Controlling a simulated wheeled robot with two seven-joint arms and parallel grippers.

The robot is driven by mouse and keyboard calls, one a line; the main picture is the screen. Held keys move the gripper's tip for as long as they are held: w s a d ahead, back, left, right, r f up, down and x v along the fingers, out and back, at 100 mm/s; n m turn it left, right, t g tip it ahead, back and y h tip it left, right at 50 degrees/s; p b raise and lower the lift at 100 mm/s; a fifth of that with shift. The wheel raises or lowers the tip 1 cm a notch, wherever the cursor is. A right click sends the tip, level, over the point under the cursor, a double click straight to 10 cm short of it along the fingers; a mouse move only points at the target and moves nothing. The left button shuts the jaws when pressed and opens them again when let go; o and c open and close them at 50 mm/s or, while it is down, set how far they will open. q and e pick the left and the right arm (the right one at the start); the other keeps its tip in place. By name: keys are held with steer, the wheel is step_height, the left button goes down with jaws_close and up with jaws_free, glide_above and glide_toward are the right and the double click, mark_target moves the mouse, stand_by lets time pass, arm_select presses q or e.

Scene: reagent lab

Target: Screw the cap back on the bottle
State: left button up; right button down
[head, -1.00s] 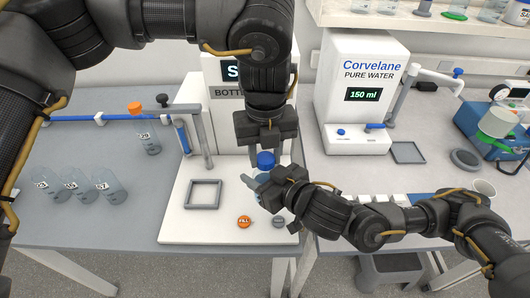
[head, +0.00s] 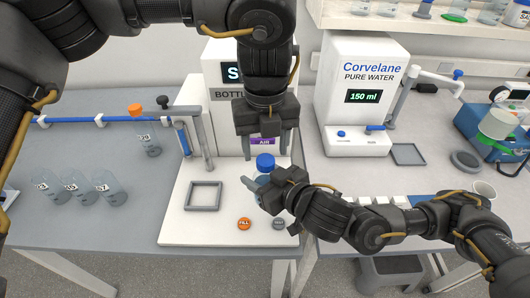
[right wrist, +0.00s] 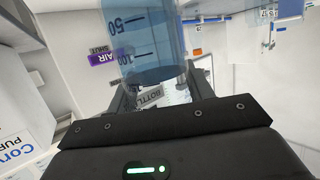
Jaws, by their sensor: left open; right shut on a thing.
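The blue cap (head: 265,162) sits on top of the bottle in the head view. The clear blue bottle (right wrist: 145,40) shows graduation marks in the right wrist view; its cap is outside that view. My right gripper (head: 263,184) is shut on the bottle, which stands upright over the white station base, with its lower part hidden by the gripper. My left gripper (head: 267,144) is open and empty just above the cap, pointing down and apart from it. Whether the cap is fully tight cannot be seen.
The white bottle station (head: 217,75) stands behind, with a square frame (head: 204,196) and an orange FILL button (head: 244,224) on its base. Several clear bottles (head: 110,188) stand on the left bench. The pure water dispenser (head: 355,95) is at right.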

arm_select(q)
steer(key=shift+r, duration=0.8)
steer(key=shift+c, duration=0.4)
steer(key=r, duration=0.1)
steer(key=w+r+n, duration=0.1)
steer(key=r+t, duration=0.1)
steer(key=shift+w+a+r, duration=0.2)
steer(key=shift+w+a, duration=0.05)
steer(key=shift+a, duration=0.15)
steer(key=shift+s+r+n, duration=0.15)
steer(key=shift+r+n, duration=0.05)
steer(key=shift+n, duration=0.8)
steer(key=shift+s+d+n, duration=0.15)
steer(key=shift+s+n, duration=0.15)
steer(key=shift+n, duration=0.4)
steer(key=shift+s+d+f+n+g, duration=0.15)
steer(key=shift+s+d+n+g, duration=0.15)
steer(key=shift+n+g, duration=0.35)
steer(key=shift+w+f+n, duration=0.1)
steer(key=shift+n, duration=0.35)
